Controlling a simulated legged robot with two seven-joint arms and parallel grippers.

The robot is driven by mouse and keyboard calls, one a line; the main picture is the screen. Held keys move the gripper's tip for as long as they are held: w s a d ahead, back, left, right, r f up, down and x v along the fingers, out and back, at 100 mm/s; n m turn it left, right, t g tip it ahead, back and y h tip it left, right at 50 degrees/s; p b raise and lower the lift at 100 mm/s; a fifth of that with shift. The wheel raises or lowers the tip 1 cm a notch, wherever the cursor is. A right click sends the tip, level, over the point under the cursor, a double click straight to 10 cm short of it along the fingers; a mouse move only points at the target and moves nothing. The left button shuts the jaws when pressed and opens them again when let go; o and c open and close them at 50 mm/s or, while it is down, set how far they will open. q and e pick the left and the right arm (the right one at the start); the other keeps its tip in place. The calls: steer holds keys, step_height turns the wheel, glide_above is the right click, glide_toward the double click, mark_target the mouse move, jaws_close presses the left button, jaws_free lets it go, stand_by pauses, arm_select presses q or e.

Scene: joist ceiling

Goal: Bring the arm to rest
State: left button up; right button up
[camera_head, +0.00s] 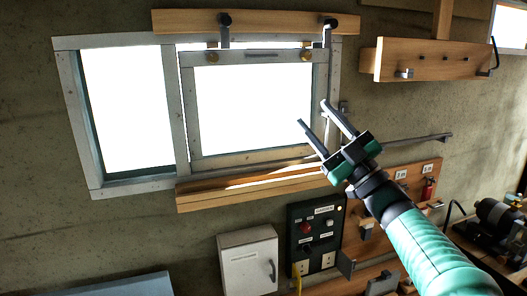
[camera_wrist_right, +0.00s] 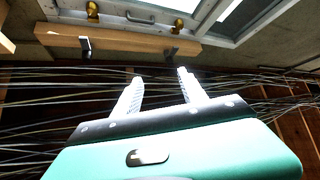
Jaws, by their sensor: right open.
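My right gripper (camera_head: 318,122) is raised in front of the window, its two dark fingers spread apart with nothing between them. The right arm, teal and black, comes in from the lower right. In the right wrist view the same gripper (camera_wrist_right: 158,82) shows two pale fingers apart and empty. My left gripper is in neither view. The window (camera_head: 172,120) has a pale frame with two bright panes; the right sash (camera_head: 190,140) hangs in front, under a wooden rail (camera_head: 270,22). I cannot tell whether the fingers touch the frame.
A wooden shelf with hooks (camera_head: 410,62) is at the upper right. A machine (camera_head: 497,215) stands at the right. The wall left of the window is bare.

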steer(key=w+f+m+t+h, duration=0.3)
steer(key=w+f+m+h, duration=0.2)
steer(key=f+m+h, duration=0.4)
steer(key=s+d+f+m+g+h+b, duration=0.1)
steer(key=s+d+f+m+g+h, duration=0.15)
steer(key=f, duration=0.65)
steer(key=s+d+f+m+g+h, duration=0.1)
steer(key=d+f+m+g+h, duration=0.2)
steer(key=f, duration=0.5)
steer(key=s+d+f+m+g+h+b, duration=0.1)
steer(key=d+f+g+h, duration=0.2)
steer(key=f, duration=0.6)
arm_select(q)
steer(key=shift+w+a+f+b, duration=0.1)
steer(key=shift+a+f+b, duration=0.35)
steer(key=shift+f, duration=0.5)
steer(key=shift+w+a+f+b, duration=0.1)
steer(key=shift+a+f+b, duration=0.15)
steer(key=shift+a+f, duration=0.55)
arm_select(e)
steer(key=s+a+f+g, duration=0.1)
steer(key=s+f+g, duration=0.4)
steer(key=s+f, duration=0.7)
steer(key=s+a+f+g, duration=0.2)
steer(key=s+f+g, duration=0.3)
steer(key=s+f, duration=0.8)
steer(key=shift+s+a+m+g, duration=0.25)
steer(key=shift+s+m+g, duration=0.15)
steer(key=shift+s, duration=1.7)
